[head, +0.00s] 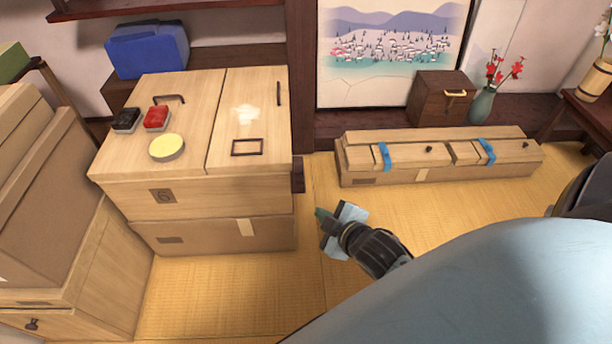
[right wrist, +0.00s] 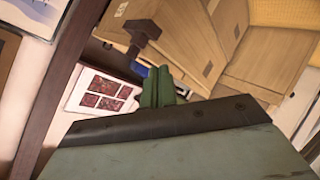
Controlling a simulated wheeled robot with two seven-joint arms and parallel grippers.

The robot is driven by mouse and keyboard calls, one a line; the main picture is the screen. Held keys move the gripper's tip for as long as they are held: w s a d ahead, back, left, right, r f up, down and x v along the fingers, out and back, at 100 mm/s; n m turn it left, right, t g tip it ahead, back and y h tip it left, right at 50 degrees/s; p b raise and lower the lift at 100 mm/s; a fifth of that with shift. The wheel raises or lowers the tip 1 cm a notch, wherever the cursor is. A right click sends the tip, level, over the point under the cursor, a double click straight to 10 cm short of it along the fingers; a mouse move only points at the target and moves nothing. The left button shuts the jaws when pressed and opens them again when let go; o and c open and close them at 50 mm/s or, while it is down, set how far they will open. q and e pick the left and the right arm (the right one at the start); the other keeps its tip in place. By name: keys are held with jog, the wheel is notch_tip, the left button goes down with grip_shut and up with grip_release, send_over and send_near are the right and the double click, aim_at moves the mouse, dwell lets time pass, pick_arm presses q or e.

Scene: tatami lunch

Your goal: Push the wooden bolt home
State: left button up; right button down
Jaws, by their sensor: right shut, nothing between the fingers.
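A dark wooden bolt (head: 298,174) sticks out of the right side of the large pale wooden box (head: 185,197), just below its top. In the right wrist view the bolt (right wrist: 142,32) shows as a dark block standing out from the pale wall. My right gripper (head: 320,213) is shut and empty, over the mat to the right of the box. It is in front of the bolt and a little to its right, with a gap between. Its green fingers (right wrist: 158,88) are together in the right wrist view, apart from the bolt. My left gripper is not in view.
On the box top lie a yellow disc (head: 167,148), a red block (head: 157,118) and a black block (head: 126,120). A long low box (head: 440,172) with blue straps stands at the back right. Brown boxes crowd the left. Tatami between the boxes is clear.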

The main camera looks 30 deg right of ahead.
aim_at(298, 171)
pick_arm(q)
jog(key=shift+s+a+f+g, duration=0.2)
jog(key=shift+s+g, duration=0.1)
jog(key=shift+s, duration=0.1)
pick_arm(e)
jog(key=shift+w+d+f+n+t+y, duration=0.1)
jog(key=shift+d+f+n+t+y, duration=0.55)
jog(key=shift+n, duration=1.4)
jog(key=shift+w+d+f+n+t+y, duration=0.1)
jog(key=shift+d+f+n+t+y, duration=0.1)
jog(key=shift+d+n+t+y, duration=1.35)
jog(key=shift+d+f+n+t+y, duration=0.2)
jog(key=shift+f+n+t+y, duration=0.2)
jog(key=shift+n, duration=2.1)
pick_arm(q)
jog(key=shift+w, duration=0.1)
pick_arm(e)
jog(key=shift+w, duration=0.1)
